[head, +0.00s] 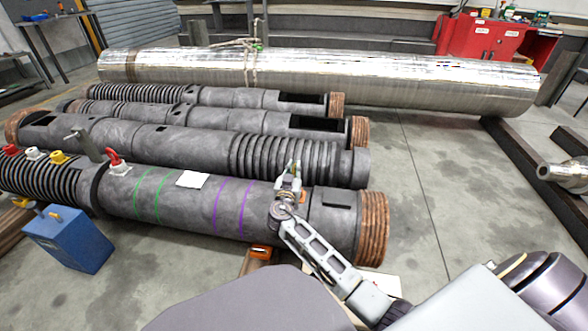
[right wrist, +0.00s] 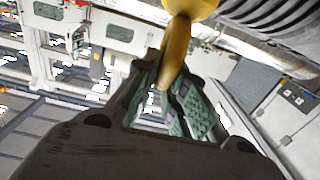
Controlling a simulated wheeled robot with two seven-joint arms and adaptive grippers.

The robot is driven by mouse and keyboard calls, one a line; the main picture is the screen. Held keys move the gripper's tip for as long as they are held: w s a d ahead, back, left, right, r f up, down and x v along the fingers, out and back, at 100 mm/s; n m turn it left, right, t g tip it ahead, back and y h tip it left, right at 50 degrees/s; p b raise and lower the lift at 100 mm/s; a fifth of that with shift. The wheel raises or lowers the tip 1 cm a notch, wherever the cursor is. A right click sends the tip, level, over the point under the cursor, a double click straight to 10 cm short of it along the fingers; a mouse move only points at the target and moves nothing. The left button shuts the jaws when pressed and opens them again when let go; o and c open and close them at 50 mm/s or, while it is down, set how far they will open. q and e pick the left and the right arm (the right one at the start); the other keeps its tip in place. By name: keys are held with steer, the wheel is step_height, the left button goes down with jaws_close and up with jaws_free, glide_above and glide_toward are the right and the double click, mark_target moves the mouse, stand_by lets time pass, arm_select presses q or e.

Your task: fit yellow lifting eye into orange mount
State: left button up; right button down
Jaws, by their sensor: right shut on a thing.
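The yellow lifting eye (right wrist: 177,50) is between the green-padded fingers of my right gripper (right wrist: 172,100) in the right wrist view. The gripper is shut on it. In the head view my right gripper (head: 288,178) is over the right part of the near dark barrel (head: 270,205); the held eye is hard to make out there. A small orange patch (head: 304,195), probably the orange mount, shows just right of the gripper and is partly hidden by it. I cannot tell whether eye and mount touch. My left gripper is not in view.
A red lifting eye (head: 114,157) stands on the near barrel in a white mount (head: 120,170). Red, white and yellow pieces sit further left. A blue box (head: 68,238) stands at the front left. More dark barrels and a shiny cylinder (head: 330,75) lie behind.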

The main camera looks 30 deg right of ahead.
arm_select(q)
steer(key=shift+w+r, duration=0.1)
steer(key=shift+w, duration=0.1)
arm_select(e)
steer(key=shift+f, duration=0.55)
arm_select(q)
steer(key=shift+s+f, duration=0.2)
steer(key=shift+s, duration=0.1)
arm_select(e)
steer(key=shift+f, duration=0.5)
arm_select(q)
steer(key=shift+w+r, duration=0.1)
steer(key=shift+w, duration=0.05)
arm_select(e)
steer(key=shift+f, duration=0.15)
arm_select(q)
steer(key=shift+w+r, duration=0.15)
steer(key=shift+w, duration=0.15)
arm_select(e)
steer(key=c, duration=1.4)
jaws_free()
steer(key=shift+f, duration=0.1)
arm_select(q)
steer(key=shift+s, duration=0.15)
arm_select(e)
steer(key=shift+s, duration=0.1)
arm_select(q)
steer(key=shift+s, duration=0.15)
